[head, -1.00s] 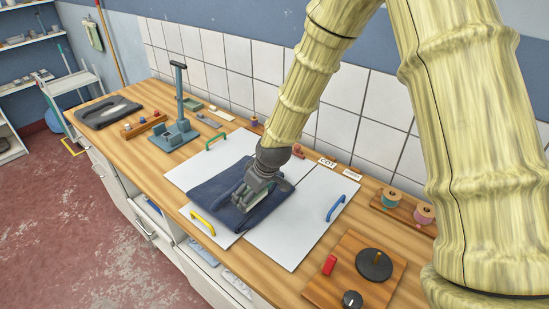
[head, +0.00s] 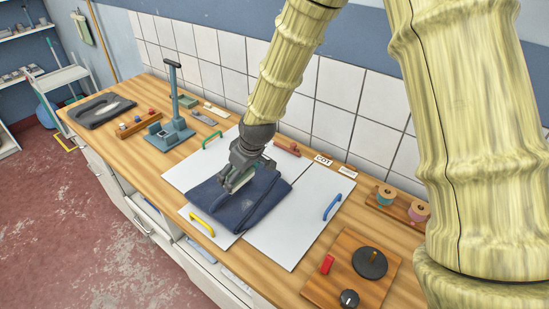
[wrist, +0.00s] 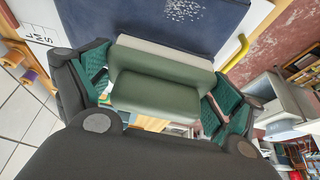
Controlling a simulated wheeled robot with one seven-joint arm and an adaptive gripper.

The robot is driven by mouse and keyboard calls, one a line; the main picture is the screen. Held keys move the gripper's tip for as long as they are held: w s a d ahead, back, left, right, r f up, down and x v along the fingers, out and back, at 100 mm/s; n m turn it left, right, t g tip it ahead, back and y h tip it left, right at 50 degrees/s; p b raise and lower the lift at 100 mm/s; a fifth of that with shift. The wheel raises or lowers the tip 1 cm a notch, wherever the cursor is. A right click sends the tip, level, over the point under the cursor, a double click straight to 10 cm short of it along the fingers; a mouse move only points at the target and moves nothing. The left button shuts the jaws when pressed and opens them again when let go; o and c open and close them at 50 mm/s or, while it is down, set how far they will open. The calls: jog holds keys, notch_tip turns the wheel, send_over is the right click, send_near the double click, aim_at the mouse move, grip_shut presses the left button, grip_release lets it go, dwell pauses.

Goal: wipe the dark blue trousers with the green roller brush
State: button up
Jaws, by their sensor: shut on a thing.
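The dark blue trousers (head: 252,207) lie folded on the white board in the middle of the counter. My gripper (head: 238,178) is over their upper left part, pointing down. In the wrist view my gripper (wrist: 155,95) is shut on the green roller brush (wrist: 155,90), which sits between its two green-padded fingers. A pale strip shows along the brush's far side. The trousers (wrist: 120,18) lie beyond the brush, with a patch of small white specks on them. I cannot tell whether the brush touches the cloth.
White boards carry a green handle (head: 212,140), a yellow handle (head: 202,225) and a blue handle (head: 332,207). A teal stand (head: 172,130) is at the left. A wooden board with a black disc (head: 370,263) and thread spools (head: 387,195) are at the right. Tiled wall behind.

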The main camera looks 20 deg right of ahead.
jog(key=shift+a+p+v, duration=0.25)
jog(key=shift+p+v, duration=0.2)
jog(key=shift+v, duration=0.75)
jog(key=shift+w, duration=0.25)
